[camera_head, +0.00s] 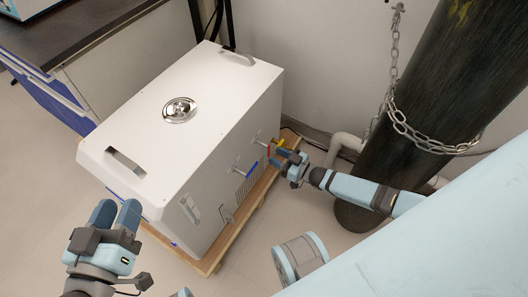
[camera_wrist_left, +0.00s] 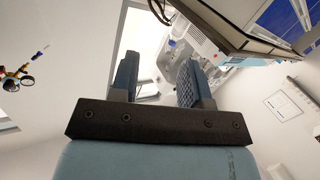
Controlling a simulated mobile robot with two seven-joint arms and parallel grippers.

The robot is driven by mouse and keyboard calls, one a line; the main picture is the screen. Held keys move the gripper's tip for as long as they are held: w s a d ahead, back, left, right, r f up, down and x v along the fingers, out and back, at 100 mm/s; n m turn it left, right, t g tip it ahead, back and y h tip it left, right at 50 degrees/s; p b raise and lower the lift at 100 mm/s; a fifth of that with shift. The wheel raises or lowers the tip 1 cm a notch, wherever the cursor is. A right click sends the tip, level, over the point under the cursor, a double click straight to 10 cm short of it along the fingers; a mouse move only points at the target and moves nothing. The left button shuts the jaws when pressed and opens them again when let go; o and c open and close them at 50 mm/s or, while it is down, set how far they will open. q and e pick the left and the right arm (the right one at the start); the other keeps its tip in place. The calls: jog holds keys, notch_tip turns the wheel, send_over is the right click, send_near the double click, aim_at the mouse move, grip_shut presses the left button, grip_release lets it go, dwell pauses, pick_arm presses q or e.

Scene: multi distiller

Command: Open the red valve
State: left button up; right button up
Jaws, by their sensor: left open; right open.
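The white distiller box (camera_head: 185,110) stands on a wooden pallet. The small red valve handle (camera_head: 268,149) is on its right-hand side face, near the far end. A yellow handle (camera_head: 279,142) is just beyond it. My right gripper (camera_head: 284,157) is open, with its fingers close beside the red handle; I cannot tell whether they touch it. My left gripper (camera_head: 117,211) is open and empty, off the near left corner of the box. Its two spread fingers also show in the left wrist view (camera_wrist_left: 155,80), with nothing between them.
A dark gas cylinder (camera_head: 440,90) with a chain (camera_head: 395,75) stands at the right. A pale pipe (camera_head: 345,147) runs behind my right arm. A dark-topped bench (camera_head: 75,35) stands at the back left.

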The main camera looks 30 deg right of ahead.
aim_at(269, 152)
jog(key=b+x, duration=0.1)
jog(key=x, duration=0.4)
jog(key=shift+w+a, duration=0.2)
jog(key=shift+w, duration=0.15)
grip_shut()
